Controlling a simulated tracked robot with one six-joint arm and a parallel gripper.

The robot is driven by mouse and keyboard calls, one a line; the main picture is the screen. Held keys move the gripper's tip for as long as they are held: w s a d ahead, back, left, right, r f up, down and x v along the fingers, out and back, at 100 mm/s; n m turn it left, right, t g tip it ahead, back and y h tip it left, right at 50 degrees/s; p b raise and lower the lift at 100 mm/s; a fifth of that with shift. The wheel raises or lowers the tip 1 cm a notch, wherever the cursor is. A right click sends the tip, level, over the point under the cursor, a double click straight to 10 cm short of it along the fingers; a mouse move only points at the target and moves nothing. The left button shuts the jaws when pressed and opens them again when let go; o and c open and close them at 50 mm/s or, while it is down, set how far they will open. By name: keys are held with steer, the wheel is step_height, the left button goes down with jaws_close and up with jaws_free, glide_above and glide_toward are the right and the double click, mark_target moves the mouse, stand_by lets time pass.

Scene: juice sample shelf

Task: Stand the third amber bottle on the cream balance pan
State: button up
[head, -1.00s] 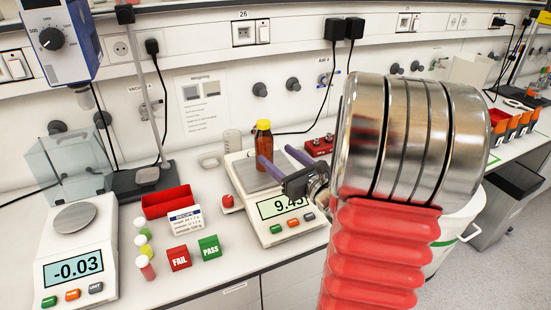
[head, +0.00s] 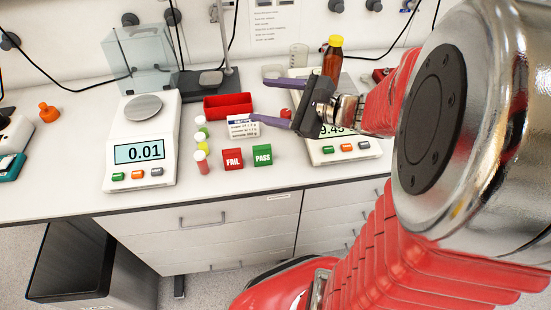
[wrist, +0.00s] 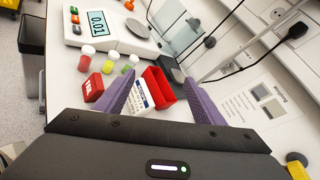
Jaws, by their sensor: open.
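One amber bottle (head: 332,62) with a yellow cap stands upright on the pan of the right-hand balance (head: 345,153). A yellow cap also shows at the lower right edge of the wrist view (wrist: 297,160). The left-hand balance (head: 142,172) is cream-white, reads 0.01, and its round pan (head: 143,107) is empty. My gripper (head: 262,100) is open and empty, its purple fingers pointing left, apart from the bottle and to its left. In the wrist view the open fingers (wrist: 156,92) frame a label card and red tray. The right balance's display is partly hidden by my gripper.
A red tray (head: 228,105), a recipe card (head: 241,128), red FAIL (head: 233,159) and green PASS (head: 262,155) blocks and several capped vials (head: 202,155) stand between the balances. A clear glass box (head: 142,62) and metal stand (head: 226,50) are behind. An orange object (head: 48,112) sits left.

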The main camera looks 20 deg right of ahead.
steer(key=s+a+f+n+g+h, duration=0.1)
steer(key=s+a+f+n+g, duration=0.2)
steer(key=s+a+n+g, duration=0.65)
steer(key=s+d+r+n+t+h, duration=0.3)
steer(key=s+n+h, duration=0.4)
steer(key=n, duration=0.7)
steer(key=shift+s+d, duration=0.25)
steer(key=shift+s, duration=0.1)
